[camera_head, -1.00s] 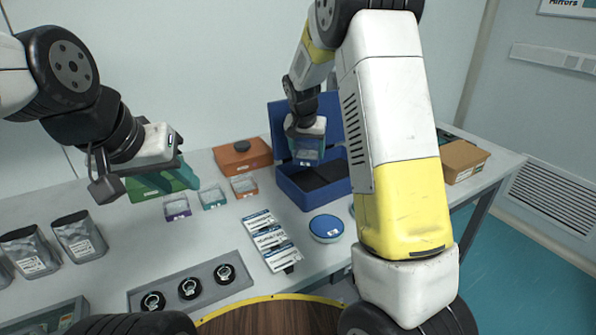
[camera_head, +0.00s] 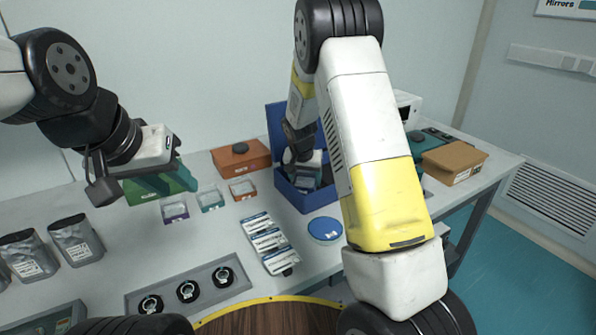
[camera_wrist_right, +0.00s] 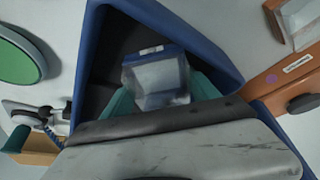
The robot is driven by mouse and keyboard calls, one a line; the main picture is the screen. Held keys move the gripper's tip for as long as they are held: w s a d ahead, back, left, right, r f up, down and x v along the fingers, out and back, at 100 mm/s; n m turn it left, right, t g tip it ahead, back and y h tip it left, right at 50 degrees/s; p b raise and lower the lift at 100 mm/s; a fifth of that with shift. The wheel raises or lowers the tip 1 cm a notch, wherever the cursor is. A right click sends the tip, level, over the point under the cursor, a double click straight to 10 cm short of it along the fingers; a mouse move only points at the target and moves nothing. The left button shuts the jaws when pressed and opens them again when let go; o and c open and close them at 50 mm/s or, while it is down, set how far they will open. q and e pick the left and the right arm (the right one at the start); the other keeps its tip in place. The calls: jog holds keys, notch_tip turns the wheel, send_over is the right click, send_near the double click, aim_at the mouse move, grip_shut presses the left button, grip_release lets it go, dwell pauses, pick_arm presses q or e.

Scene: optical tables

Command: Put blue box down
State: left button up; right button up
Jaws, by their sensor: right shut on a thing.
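A small clear box with a blue rim (camera_wrist_right: 155,72) is between the teal fingers of my right gripper (camera_wrist_right: 160,92). In the head view my right gripper (camera_head: 306,178) is down inside an open blue case (camera_head: 322,199) with a raised lid. The wrist view shows the small box within the case walls (camera_wrist_right: 205,62), over its dark inside; I cannot tell if it touches the bottom. My left gripper (camera_head: 172,182) hangs at the left near a green box (camera_head: 142,192); its jaw opening is not clear.
An orange box (camera_head: 240,155) stands left of the case. Small purple, teal and orange clear boxes (camera_head: 211,200) stand in front. A round blue container (camera_head: 325,229) is before the case. A cardboard box (camera_head: 455,162) is at the right. Labelled packets (camera_head: 266,243) lie mid-table.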

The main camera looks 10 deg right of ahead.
jog(key=shift+f, duration=0.1)
jog(key=o, duration=1.4)
jog(key=shift+r, duration=0.4)
jog(key=v, duration=1.1)
jog(key=s+d+r+n+y, duration=0.2)
jog(key=s+d+r+y, duration=0.1)
jog(key=s+r, duration=1.1)
jog(key=s+n+t, duration=0.1)
jog(key=s+n, duration=0.1)
jog(key=s, duration=1.5)
jog(key=shift+a+r+n+t+y, duration=0.2)
jog(key=shift+a+n+t+y, duration=0.1)
jog(key=shift+a+t+y, duration=0.1)
